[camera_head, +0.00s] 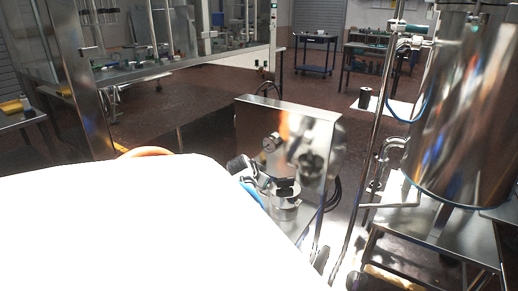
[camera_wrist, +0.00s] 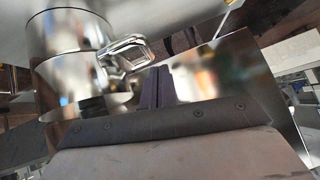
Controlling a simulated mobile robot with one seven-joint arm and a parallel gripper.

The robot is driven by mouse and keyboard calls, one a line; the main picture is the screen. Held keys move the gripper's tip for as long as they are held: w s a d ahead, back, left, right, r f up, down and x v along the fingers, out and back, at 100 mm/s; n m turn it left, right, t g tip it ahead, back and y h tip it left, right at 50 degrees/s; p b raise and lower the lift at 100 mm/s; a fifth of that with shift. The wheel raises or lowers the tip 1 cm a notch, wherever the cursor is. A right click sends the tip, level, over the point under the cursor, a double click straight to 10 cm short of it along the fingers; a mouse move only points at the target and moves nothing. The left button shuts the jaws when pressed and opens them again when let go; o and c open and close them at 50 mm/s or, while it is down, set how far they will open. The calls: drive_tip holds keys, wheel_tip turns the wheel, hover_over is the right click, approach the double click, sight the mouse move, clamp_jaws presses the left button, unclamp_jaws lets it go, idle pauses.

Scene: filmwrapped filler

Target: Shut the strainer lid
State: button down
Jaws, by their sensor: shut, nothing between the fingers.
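The strainer (camera_wrist: 75,65) is a shiny metal cylinder at the left of the wrist view, with bands around it and a looped metal handle (camera_wrist: 125,53) on its right side. In the head view a small metal cylinder (camera_head: 285,208), apparently the strainer, stands in front of a steel cabinet. I cannot clearly tell the lid from the body, nor whether it is open. My gripper (camera_wrist: 155,88) has its dark fingers together and empty, just right of the strainer and below the handle. Contact with the handle is unclear. A bright white shape covers the lower left of the head view.
A large steel tank (camera_head: 462,115) and pipes stand to the right. Carts and benches are far back, with open floor (camera_head: 200,95) before them.

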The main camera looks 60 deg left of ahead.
drive_tip(key=shift+s+a+f+b, duration=0.1)
drive_tip(key=shift+a+f+b, duration=0.05)
drive_tip(key=shift+f+b, duration=0.75)
drive_tip(key=shift+f, duration=0.25)
drive_tip(key=shift+s+r+p, duration=0.1)
drive_tip(key=shift+p, duration=0.3)
drive_tip(key=shift+s+d+r+p, duration=0.3)
drive_tip(key=shift+r+p, duration=0.2)
drive_tip(key=shift+p, duration=0.45)
drive_tip(key=p+v, duration=1.2)
drive_tip(key=shift+s+r, duration=0.15)
drive_tip(key=shift+r, duration=0.15)
drive_tip(key=shift+d, duration=0.1)
drive_tip(key=shift+r, duration=0.1)
